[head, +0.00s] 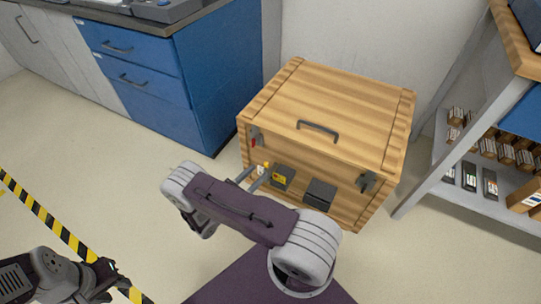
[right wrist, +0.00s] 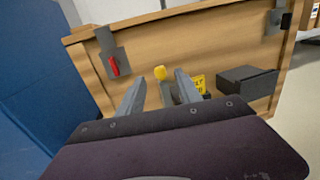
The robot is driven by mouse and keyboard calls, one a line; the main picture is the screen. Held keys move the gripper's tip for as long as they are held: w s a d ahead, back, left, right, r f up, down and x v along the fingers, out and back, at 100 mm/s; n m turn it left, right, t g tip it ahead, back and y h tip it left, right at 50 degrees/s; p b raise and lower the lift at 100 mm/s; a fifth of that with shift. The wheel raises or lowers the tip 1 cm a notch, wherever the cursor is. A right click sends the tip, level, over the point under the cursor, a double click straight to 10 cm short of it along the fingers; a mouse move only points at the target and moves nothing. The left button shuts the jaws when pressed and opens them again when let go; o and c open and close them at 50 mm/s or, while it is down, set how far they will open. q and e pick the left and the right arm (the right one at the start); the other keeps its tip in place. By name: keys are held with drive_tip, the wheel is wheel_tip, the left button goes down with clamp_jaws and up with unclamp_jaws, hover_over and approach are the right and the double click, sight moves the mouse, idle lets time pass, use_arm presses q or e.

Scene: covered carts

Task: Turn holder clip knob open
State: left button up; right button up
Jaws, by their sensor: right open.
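A wooden chest (head: 290,150) stands on the floor with its lid down. A small yellow knob (right wrist: 160,72) sits low on its front face, near a dark holder with a yellow label (right wrist: 199,84); the knob also shows in the head view (head: 266,166). My right gripper (head: 252,179) is open in front of it. In the right wrist view, the knob appears between and just beyond the fingertips (right wrist: 158,88); contact cannot be told. The holder's lower part is hidden by my gripper. My left gripper (head: 105,280) is low at the left, away from the chest, its jaws unclear.
The chest has a red-marked latch (right wrist: 113,66) at left, another latch (head: 367,181) at right, and a black box (head: 319,194) on its front. A blue cabinet (head: 215,75) stands close at left, a stocked shelf (head: 480,195) at right.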

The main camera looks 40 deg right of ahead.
sight(268, 163)
drive_tip(key=d+b, duration=0.1)
drive_tip(key=d, duration=0.1)
drive_tip(key=w+d+b, duration=0.1)
drive_tip(key=d, duration=0.2)
drive_tip(key=d+b, duration=0.1)
drive_tip(key=d, duration=0.2)
drive_tip(key=shift+w+d+f, duration=0.15)
drive_tip(key=shift+w+d, duration=0.05)
drive_tip(key=shift+w, duration=0.1)
drive_tip(key=shift+d, duration=0.25)
drive_tip(key=shift+c, duration=0.3)
